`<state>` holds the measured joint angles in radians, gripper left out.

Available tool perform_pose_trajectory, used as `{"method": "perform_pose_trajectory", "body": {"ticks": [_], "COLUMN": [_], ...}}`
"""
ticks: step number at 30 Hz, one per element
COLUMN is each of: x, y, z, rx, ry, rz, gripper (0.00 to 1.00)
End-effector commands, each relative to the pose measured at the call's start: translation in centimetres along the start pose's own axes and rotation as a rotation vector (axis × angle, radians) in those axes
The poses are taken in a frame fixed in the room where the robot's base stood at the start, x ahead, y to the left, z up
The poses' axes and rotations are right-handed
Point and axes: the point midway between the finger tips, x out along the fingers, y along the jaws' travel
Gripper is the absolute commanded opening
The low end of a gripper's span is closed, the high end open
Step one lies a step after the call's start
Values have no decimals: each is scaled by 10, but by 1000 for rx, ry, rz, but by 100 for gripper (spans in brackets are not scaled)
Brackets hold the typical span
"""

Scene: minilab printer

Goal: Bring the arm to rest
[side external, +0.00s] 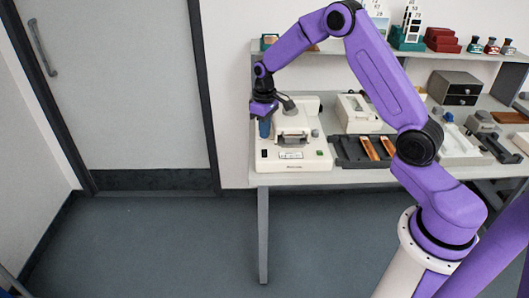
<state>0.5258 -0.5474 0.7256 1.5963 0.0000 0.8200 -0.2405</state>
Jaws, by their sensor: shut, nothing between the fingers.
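My purple arm reaches from the right across the bench, with its wrist bent down at the bench's left end. My gripper (263,108) points down over the left part of a white lab device (310,160). It looks shut, and I see nothing held in it. A small blue piece (265,128) shows right below the gripper; I cannot tell whether the two touch. The fingertips are small and partly hidden.
A dark tray with orange-brown strips (369,148) lies right of the device. A white box (357,112) stands behind it, and a dark drawer box (454,88) farther right. A shelf above holds several small items. The floor left of the bench (150,245) is clear.

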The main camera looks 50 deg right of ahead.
Motion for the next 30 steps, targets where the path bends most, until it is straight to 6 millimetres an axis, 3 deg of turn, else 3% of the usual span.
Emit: {"method": "perform_pose_trajectory", "body": {"ticks": [8, 11, 14, 21, 30], "x": [-3, -14, -31, -73, -106], "y": [-6, -25, -57, -138, -200], "z": [1, 6, 19, 79, 184], "rx": [-11, -48, -111, -295, -521], "ry": [1, 4, 8, 16, 24], "rz": [0, 1, 1, 0, -5], "gripper": [0, 0, 0, 0, 0]}}
